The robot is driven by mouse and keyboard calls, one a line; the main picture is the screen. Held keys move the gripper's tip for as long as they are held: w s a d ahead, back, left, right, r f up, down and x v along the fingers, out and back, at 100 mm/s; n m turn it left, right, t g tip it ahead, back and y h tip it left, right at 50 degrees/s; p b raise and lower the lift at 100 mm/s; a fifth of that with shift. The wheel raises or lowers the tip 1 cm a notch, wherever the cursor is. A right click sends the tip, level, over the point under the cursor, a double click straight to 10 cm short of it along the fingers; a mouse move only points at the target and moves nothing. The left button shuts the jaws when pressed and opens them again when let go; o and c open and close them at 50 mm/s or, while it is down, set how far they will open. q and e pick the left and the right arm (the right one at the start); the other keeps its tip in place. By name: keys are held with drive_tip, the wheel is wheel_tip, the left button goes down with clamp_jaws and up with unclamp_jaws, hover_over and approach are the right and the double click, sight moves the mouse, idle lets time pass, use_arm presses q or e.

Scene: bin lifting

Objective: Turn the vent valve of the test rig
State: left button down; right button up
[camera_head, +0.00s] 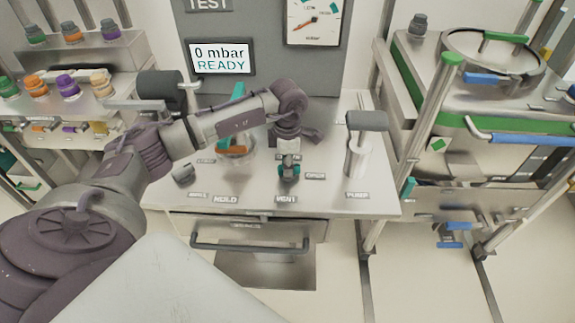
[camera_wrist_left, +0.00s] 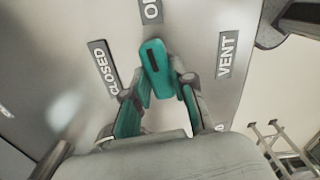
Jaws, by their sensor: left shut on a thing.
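The vent valve's teal handle (camera_wrist_left: 157,68) shows in the left wrist view, with a dark slot along its top. It points toward a cut-off label starting with "O" (camera_wrist_left: 151,10). The CLOSED label (camera_wrist_left: 103,67) is to its left and the VENT label (camera_wrist_left: 228,55) to its right. My left gripper (camera_wrist_left: 163,85) is shut on the handle, one finger on each side. In the head view my left gripper (camera_head: 289,172) reaches down at the panel above the VENT label (camera_head: 287,199), hiding most of the valve. My right gripper is not in view.
The rig's display (camera_head: 221,59) reads 0 mbar READY, beside a gauge (camera_head: 316,22). A dark-topped pump lever (camera_head: 366,121) stands right of my gripper. A cart (camera_head: 480,125) stands at the right, a rack of colored knobs (camera_head: 72,38) at the left.

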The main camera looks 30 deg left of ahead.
use_arm(q)
drive_tip(key=n, duration=0.3)
drive_tip(key=shift+n+b, duration=0.3)
drive_tip(key=shift+b, duration=0.1)
drive_tip(key=n, duration=0.4)
drive_tip(key=shift+n+b, duration=0.3)
drive_tip(key=shift+b, duration=0.05)
drive_tip(key=n, duration=0.4)
drive_tip(key=shift+w+n, duration=0.1)
drive_tip(key=shift+n, duration=1.9)
drive_tip(key=shift+r, duration=0.1)
drive_tip(key=c, duration=1)
unclamp_jaws()
